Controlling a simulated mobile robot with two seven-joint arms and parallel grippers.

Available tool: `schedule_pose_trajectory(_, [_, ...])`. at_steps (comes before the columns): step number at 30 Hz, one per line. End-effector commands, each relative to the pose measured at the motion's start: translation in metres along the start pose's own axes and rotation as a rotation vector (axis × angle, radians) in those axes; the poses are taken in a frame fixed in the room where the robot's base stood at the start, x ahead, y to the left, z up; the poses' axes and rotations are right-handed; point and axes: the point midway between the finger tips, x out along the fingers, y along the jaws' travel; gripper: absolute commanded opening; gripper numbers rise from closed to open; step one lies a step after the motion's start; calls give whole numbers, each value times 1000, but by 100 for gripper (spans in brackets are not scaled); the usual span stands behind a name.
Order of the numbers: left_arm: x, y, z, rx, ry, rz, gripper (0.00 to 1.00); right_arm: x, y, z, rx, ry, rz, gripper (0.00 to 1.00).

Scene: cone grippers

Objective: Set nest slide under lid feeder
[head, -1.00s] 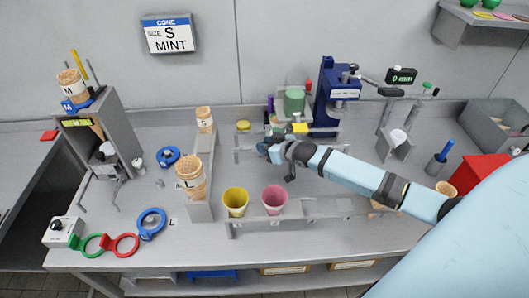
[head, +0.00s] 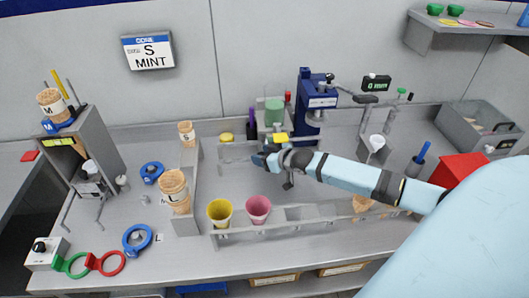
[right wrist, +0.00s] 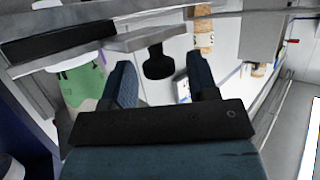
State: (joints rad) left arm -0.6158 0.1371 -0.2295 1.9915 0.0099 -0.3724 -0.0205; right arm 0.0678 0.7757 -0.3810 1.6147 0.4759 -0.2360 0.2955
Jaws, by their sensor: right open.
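My right gripper (head: 262,160) is over the back rail of the table, left of the blue press. In the right wrist view its two fingers (right wrist: 162,85) are apart, with a black knob (right wrist: 158,62) on a grey bar (right wrist: 150,38) showing between and beyond them. I cannot tell whether they touch it. This knobbed grey part looks like the nest slide; in the head view my gripper hides it. My left gripper is not in view.
The blue press (head: 312,105) stands right of the green cylinder. A front rack holds a yellow cup (head: 220,212) and a pink cup (head: 258,208). Stacked cones (head: 174,190) stand at its left. A red box (head: 459,170) is at the right.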

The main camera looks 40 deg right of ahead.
Motion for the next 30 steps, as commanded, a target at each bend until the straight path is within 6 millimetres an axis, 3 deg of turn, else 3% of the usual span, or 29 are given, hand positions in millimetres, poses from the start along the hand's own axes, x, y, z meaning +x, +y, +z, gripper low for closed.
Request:
schedule_pose_trajectory(8, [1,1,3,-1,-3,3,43,-25,0,2,-1,-3,-1,54])
schedule_pose_trajectory(21, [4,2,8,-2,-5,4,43,-107,0,2,-2,-3,0,54])
schedule_pose_trajectory(30, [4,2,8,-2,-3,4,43,-135,0,0,0,-1,0,54])
